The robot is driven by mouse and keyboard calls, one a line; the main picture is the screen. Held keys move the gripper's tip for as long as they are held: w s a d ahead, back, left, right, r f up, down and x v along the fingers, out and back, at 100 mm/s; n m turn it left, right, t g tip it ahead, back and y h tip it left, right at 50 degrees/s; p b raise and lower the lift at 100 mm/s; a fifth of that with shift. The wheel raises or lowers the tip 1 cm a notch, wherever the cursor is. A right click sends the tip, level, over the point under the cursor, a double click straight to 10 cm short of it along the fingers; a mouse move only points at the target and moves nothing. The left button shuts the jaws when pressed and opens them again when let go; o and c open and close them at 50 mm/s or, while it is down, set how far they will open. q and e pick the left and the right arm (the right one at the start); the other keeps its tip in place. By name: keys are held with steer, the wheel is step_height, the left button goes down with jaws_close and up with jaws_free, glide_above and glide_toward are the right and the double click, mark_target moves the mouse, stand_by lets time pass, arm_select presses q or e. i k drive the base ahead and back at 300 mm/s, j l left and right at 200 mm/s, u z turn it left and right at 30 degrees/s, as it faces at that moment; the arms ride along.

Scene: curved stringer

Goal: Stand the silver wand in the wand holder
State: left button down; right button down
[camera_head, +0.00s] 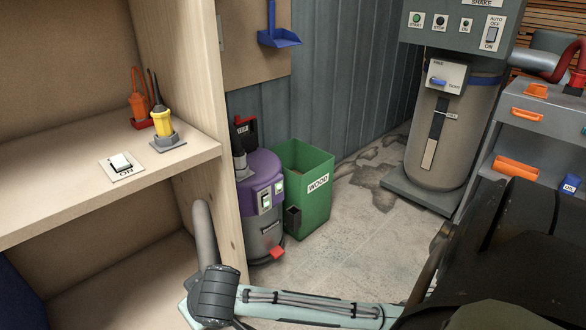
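I cannot make out a silver wand or a wand holder for sure. A plain grey tube (205,235) rises beside the shelf's side panel at lower left. Its lower end meets a dark ribbed piece (215,292); I cannot tell whether it is held. A pale green bar with black cables (310,307) runs right from there along the bottom edge. A large black shape (500,260) covers the lower right. No fingertips of either gripper show.
A purple-topped vacuum (262,183) stands by a green bin (313,205). A grey machine (440,135) and cart (535,110) stand right. Floor between is clear.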

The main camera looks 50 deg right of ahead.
mark_target(294, 225)
steer(key=l+u, duration=0.1)
steer(key=l, duration=0.4)
steer(key=l+u, duration=0.1)
steer(key=l, duration=0.4)
steer(key=l+u, duration=0.15)
steer(key=l, duration=0.35)
steer(key=k+l+u, duration=0.1)
steer(key=l, duration=0.4)
steer(key=k+l+u, duration=0.1)
steer(key=l, duration=0.35)
steer(key=k+l+u, duration=0.1)
steer(key=l, duration=0.4)
steer(key=k+l+u, duration=0.1)
steer(key=l, duration=0.35)
steer(key=k+l+u, duration=0.15)
steer(key=l, duration=0.35)
